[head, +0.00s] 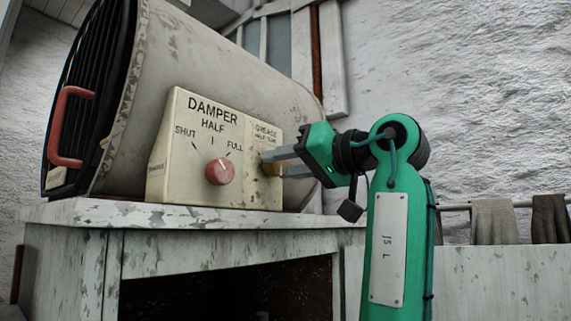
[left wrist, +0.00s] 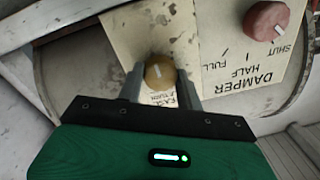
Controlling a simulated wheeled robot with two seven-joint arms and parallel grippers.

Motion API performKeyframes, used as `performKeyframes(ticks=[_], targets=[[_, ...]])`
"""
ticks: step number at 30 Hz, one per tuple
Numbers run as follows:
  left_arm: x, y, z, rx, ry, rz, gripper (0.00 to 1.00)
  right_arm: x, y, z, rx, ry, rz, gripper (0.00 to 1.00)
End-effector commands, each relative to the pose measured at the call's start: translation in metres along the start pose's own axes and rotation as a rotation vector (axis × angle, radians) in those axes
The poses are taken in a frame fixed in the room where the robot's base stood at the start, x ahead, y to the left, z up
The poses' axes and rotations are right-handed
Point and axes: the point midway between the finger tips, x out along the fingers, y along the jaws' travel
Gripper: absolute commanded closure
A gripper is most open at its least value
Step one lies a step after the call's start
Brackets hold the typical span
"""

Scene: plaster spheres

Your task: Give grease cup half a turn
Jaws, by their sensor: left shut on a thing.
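The grease cup (left wrist: 160,74) is a small round brass knob with a pale line on its face. It sits on the cream panel (head: 215,135), under a "GREASE" label, partly hidden by the fingers in the head view. My left gripper (head: 273,163), on a green arm, reaches it from the right. In the left wrist view its two grey fingers (left wrist: 160,78) stand on either side of the cup and are shut on it. The line on the cup runs nearly up and down in that view. My right gripper is not in view.
A red damper knob (head: 220,171) sits left of the cup on the same panel, with SHUT, HALF and FULL marks. The panel is on a large worn drum (head: 205,60) with a red handle (head: 65,130). A peeling white bench (head: 190,215) carries it. Cloths (head: 494,221) hang at right.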

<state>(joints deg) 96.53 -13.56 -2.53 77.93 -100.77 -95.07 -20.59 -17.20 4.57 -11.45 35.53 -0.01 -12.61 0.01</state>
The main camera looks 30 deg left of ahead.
Motion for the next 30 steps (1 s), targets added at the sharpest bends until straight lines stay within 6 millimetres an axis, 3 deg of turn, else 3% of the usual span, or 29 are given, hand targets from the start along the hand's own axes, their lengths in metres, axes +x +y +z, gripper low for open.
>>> performKeyframes(ticks=[1,2,5,17,20,30], targets=[[0.0,0.002,0.003,0.001,-0.007,0.002,0.87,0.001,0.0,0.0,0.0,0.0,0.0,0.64],[0.0,0.002,0.003,0.001,-0.007,0.002,0.62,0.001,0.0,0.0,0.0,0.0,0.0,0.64],[0.0,0.001,0.002,0.001,-0.006,0.002,0.43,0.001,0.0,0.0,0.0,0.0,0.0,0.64],[-0.008,0.001,0.002,0.0,-0.001,0.002,0.42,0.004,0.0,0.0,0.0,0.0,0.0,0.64],[-0.023,0.001,0.002,0.0,0.001,0.003,0.42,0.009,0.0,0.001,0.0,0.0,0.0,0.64],[-0.1,0.001,0.002,0.001,0.0,0.001,0.42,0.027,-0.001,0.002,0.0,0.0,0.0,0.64]])
